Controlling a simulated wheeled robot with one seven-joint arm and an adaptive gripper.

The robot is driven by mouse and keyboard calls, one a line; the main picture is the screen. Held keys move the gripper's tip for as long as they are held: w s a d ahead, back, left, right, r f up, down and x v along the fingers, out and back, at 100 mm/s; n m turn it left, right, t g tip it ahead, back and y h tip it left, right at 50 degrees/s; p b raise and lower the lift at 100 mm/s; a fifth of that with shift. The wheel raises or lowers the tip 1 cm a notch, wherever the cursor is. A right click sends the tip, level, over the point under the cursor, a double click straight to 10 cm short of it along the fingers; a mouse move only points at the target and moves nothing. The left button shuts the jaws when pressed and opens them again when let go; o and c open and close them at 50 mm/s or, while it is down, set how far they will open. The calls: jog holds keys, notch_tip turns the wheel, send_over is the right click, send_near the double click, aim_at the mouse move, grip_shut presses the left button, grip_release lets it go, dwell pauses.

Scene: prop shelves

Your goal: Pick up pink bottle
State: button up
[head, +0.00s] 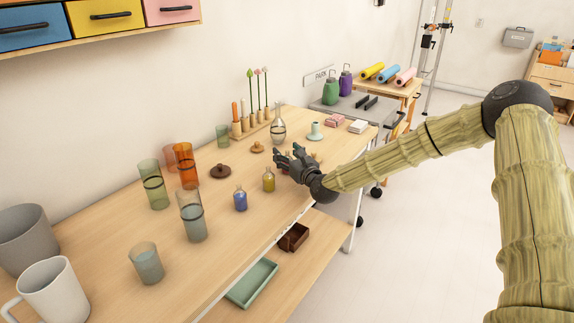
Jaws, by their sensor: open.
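A small yellow bottle (268,182) stands just left of and nearer than the fingers. A small blue bottle (240,201) stands further left. A clear glass carafe (278,132) with a dark band stands behind the fingers. Nothing can be seen held between the fingers.
Several tinted glasses stand on the left, including a green glass (153,190) and a grey-blue glass (192,222). A dark brown lid (221,171) lies mid-table. A lower shelf holds a green tray (252,281).

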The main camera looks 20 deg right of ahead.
jog(key=c, duration=1.1)
jog(key=shift+r, duration=0.65)
notch_tip(320, 180, up, 2)
jog(key=shift+r+b, duration=0.25)
jog(key=shift+b, duration=0.3)
jog(key=s+a+b, duration=0.1)
jog(key=s+a, duration=0.2)
jog(key=s, duration=0.4)
jog(key=s+a+r+b, duration=0.1)
jog(key=s+a, duration=0.2)
jog(key=s, duration=0.4)
jog(key=shift+s+a, duration=0.3)
jog(key=shift+r, duration=0.1)
